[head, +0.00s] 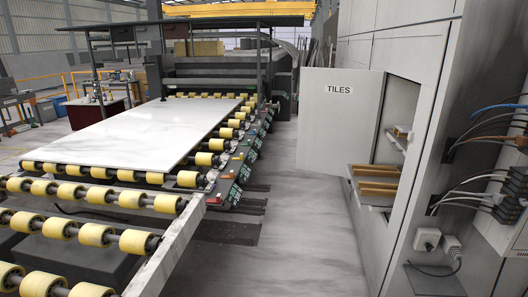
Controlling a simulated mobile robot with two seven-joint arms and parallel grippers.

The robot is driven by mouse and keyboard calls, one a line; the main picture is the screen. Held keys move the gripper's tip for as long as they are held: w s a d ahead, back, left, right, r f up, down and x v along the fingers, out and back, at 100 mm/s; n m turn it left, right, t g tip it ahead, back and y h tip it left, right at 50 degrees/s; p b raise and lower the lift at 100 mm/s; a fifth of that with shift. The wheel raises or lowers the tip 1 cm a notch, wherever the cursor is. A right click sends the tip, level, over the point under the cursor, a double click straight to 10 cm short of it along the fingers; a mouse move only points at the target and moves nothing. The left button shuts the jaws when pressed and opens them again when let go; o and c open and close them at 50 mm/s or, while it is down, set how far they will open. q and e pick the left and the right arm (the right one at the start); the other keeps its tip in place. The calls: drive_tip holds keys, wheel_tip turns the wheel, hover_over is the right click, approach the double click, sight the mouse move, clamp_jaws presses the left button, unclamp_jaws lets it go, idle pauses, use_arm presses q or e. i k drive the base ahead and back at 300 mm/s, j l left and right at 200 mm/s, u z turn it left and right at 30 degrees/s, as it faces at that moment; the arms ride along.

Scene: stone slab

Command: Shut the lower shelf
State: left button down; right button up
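The cabinet (425,95) stands at the right with its door (338,118), marked TILES, swung open to the left. The lower shelf (376,181) is in the opening and appears to stick out past the cabinet front, beside the door's lower right part. Tan, wood-coloured bars or slats (374,171) show on it. A higher shelf (397,142) sits deeper inside, with a small yellowish object (402,131) at it. The cabinet wall hides part of both shelves. Neither of my grippers is in view.
A roller conveyor (95,232) with yellow rollers and a large white slab (140,130) fills the left. Clear grey floor (300,220) runs between conveyor and cabinet. Cables (485,195) and wall sockets (428,238) stick out at the right.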

sight(377, 186)
drive_tip(key=i+z, duration=0.15)
drive_tip(key=i, duration=1)
drive_tip(key=i+j+z, duration=0.15)
drive_tip(key=i, duration=0.95)
drive_tip(key=i+z, duration=0.1)
drive_tip(key=i, duration=0.6)
drive_tip(key=i+j+z, duration=0.1)
drive_tip(key=i, duration=0.6)
drive_tip(key=i+j+z, duration=0.1)
drive_tip(key=i, duration=0.6)
drive_tip(key=i+l+z, duration=0.15)
drive_tip(key=z, duration=0.35)
drive_tip(key=i+z, duration=0.35)
drive_tip(key=z, duration=0.15)
drive_tip(key=i+j+z, duration=0.1)
drive_tip(key=i+z, duration=0.15)
drive_tip(key=z, duration=0.25)
drive_tip(key=i+j+z, duration=0.15)
drive_tip(key=z, duration=0.35)
drive_tip(key=i, duration=0.1)
